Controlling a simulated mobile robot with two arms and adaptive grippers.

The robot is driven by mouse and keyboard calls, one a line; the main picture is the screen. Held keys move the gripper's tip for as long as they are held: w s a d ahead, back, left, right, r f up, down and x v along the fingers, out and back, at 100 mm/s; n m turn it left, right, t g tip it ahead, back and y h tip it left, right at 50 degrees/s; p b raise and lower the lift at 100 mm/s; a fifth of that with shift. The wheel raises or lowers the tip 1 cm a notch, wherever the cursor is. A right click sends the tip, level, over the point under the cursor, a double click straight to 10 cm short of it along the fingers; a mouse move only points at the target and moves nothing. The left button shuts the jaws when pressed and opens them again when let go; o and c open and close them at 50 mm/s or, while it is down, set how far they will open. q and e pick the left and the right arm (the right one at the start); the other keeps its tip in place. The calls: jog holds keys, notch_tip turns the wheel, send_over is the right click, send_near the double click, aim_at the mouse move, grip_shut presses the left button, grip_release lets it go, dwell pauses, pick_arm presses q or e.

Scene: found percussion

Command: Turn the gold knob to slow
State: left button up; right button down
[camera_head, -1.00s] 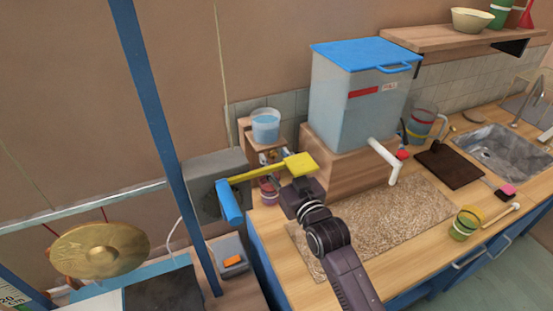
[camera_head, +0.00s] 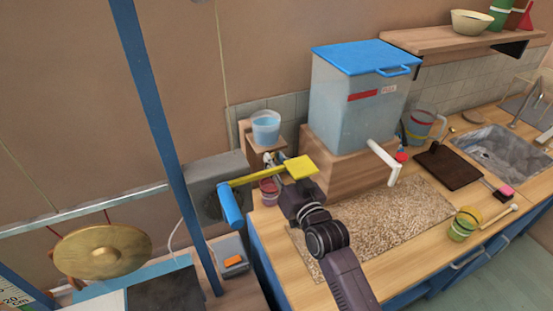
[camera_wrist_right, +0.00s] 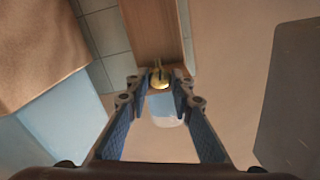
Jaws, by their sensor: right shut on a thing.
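The gold knob (camera_wrist_right: 160,79) shows in the right wrist view as a small rounded gold piece between the fingertips of my right gripper (camera_wrist_right: 161,86). The two fingers close in on it from both sides. In the head view my right gripper (camera_head: 297,193) is just under the yellow paddle, which hides its fingertips. I cannot make out the knob there, nor any slow marking or the knob's angle. My left gripper is not in view.
A clear tank with a blue lid (camera_head: 362,55) stands behind. A gong (camera_head: 102,252) hangs left.

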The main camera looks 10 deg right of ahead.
jog(key=m+p, duration=0.1)
jog(key=m, duration=0.2)
jog(key=shift+r+m, duration=0.15)
jog(key=shift+m, duration=0.25)
jog(key=m+p, duration=0.1)
jog(key=m, duration=0.2)
jog(key=shift+m, duration=0.3)
jog(key=m+p, duration=0.1)
jog(key=m, duration=0.2)
jog(key=shift+m, duration=2.2)
jog(key=c, duration=1.7)
grip_release()
jog(key=shift+s+d, duration=0.1)
jog(key=shift+s, duration=0.1)
jog(key=s, duration=0.3)
jog(key=s+d, duration=0.1)
jog(key=s, duration=0.3)
jog(key=s+d, duration=0.1)
jog(key=s, duration=0.3)
jog(key=shift+s+d, duration=0.1)
jog(key=shift+s, duration=0.15)
